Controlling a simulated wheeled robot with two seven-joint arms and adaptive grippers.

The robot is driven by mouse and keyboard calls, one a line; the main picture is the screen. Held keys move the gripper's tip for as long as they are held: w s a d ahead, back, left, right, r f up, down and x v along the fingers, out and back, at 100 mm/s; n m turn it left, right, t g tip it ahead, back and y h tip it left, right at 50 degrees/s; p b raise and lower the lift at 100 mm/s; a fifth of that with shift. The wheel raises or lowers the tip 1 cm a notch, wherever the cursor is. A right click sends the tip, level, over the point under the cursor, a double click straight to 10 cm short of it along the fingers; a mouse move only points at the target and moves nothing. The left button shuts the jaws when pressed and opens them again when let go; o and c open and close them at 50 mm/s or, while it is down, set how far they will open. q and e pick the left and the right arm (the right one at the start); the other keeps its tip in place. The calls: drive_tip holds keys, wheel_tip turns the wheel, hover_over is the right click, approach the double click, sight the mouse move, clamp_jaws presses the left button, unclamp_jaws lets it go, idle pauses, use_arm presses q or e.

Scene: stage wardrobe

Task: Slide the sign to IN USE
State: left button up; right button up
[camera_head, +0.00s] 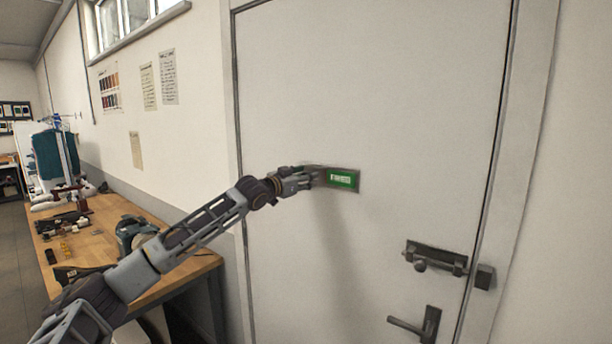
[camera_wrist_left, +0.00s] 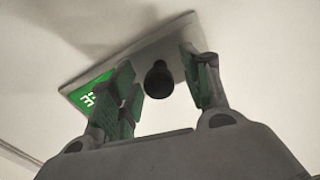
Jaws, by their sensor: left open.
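The sliding sign (camera_head: 343,179) is on the white door, with a green panel showing at its right end; its small white lettering is too blurred to read. In the left wrist view, the sign's plate (camera_wrist_left: 190,30) shows with the green panel (camera_wrist_left: 88,97) at its left and a dark round knob (camera_wrist_left: 158,80) on it. My left gripper (camera_head: 316,178) is at the sign's left part and covers it in the head view. Its fingers (camera_wrist_left: 160,90) are open, one on each side of the knob, with gaps to it. My right gripper is not in view.
The door (camera_head: 400,90) has a dark bolt (camera_head: 436,258) and a lever handle (camera_head: 415,325) at lower right. A wooden workbench (camera_head: 185,275) with tools stands at the left along the wall. The door around the sign is clear.

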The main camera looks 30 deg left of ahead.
use_arm(q)
drive_tip(key=shift+w+d, duration=0.1)
drive_tip(key=shift+w, duration=0.2)
drive_tip(key=shift+c, duration=0.5)
clamp_jaws()
